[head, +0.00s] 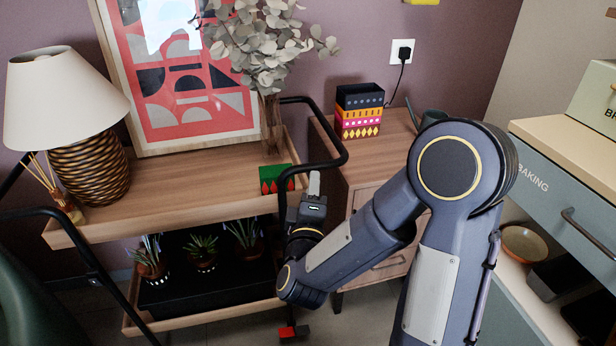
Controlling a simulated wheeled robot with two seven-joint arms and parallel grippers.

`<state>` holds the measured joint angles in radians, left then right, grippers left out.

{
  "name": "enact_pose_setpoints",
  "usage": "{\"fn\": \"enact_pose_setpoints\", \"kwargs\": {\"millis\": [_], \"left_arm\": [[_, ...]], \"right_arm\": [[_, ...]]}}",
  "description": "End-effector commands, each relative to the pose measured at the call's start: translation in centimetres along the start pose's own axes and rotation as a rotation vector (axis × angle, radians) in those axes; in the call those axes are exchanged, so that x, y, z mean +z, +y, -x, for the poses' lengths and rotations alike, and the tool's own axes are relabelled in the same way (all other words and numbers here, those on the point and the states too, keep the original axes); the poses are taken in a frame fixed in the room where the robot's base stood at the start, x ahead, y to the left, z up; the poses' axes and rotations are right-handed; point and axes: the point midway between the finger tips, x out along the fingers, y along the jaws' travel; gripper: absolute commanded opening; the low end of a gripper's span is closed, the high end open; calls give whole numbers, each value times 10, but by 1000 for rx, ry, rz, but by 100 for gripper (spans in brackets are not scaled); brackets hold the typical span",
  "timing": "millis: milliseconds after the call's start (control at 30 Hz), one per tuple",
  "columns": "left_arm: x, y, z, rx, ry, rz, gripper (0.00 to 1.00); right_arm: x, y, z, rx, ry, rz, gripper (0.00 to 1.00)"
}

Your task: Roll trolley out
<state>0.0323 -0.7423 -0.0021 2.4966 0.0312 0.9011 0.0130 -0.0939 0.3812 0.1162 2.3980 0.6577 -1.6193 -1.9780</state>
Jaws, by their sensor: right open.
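The trolley (190,186) has two wooden tray shelves and a black tube frame. Its right-hand black handle (338,140) loops out towards me and drops along the shelf's end. My right gripper (314,183) is open at this end, close to the lower bend of the handle. I cannot tell whether the tube lies between the fingers, as the gripper body hides part of them. A lamp (88,165), a framed picture (180,80) and a vase of leaves (270,122) stand on the top shelf. Potted plants (203,250) stand on the lower shelf. My left gripper is out of view.
A wooden drawer cabinet (375,165) stands close to the trolley's right, with patterned boxes (359,112) on it. A blue-grey counter unit (560,195) stands at the far right. A dark green object (30,300) is at the lower left. Floor shows below the trolley.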

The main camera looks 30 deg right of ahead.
Motion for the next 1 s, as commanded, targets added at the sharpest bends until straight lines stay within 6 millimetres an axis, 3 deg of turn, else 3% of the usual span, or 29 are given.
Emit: {"fn": "enact_pose_setpoints", "kwargs": {"millis": [33, 167, 700, 1000], "left_arm": [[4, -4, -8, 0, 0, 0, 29], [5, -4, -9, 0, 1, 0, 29], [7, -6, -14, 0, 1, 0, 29], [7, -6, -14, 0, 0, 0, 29]], "right_arm": [[3, -10, 3, 23, -19, 48, 41], [7, -8, 2, 57, -50, 108, 41], [11, -2, -69, 61, -52, 110, 41], [10, -1, -73, 59, -49, 111, 41]]}}
